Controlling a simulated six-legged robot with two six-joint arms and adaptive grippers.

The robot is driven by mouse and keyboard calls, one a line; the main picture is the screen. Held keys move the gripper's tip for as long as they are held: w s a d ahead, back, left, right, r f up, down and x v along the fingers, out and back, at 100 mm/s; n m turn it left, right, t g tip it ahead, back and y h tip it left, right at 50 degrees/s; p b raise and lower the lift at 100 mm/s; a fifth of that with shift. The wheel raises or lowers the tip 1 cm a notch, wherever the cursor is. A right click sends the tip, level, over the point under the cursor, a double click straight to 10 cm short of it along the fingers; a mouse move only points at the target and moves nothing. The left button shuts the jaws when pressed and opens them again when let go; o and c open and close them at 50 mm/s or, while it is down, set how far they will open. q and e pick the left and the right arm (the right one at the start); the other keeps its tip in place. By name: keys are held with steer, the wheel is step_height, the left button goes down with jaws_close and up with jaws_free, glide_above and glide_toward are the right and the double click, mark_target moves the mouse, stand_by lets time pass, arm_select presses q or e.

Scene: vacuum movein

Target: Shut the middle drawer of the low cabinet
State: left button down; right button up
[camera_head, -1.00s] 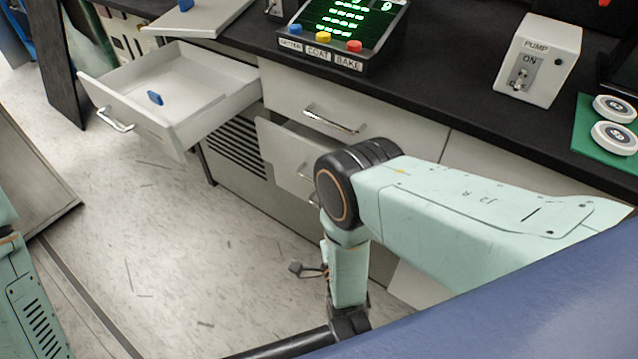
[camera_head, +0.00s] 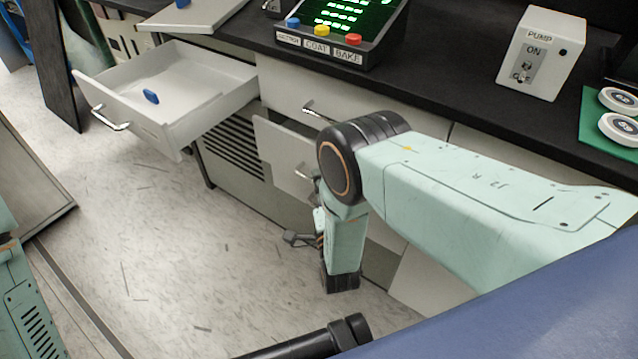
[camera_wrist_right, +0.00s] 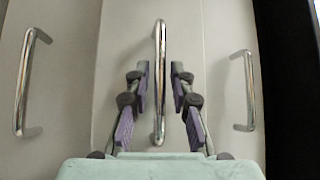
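The low cabinet's middle drawer (camera_head: 278,148) stands partly pulled out below a closed top drawer (camera_head: 345,108). My right arm hides much of its front. In the right wrist view, the drawer's chrome bar handle (camera_wrist_right: 160,110) runs upright through the middle of the picture. My right gripper (camera_wrist_right: 160,72) is open, with one purple-padded finger on each side of this handle and gaps to both. My left gripper is out of view.
A white drawer (camera_head: 215,75) with a blue object (camera_head: 151,96) in it stands wide open at the left. Two more handles flank the middle one, left (camera_wrist_right: 28,85) and right (camera_wrist_right: 246,90), in the wrist view. The speckled floor (camera_head: 170,240) before the cabinet is mostly clear.

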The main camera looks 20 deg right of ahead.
jaws_close()
stand_by(0.3)
steer(key=w+d, duration=0.1)
steer(key=d, duration=0.1)
steer(key=w+d+b, duration=0.1)
steer(key=shift+w+d, duration=0.2)
steer(key=shift+d, duration=0.15)
steer(key=shift+r, duration=0.1)
steer(key=shift+w, duration=0.1)
steer(key=shift+o, duration=1.1)
jaws_free()
steer(key=shift+d, duration=0.1)
steer(key=shift+o, duration=0.6)
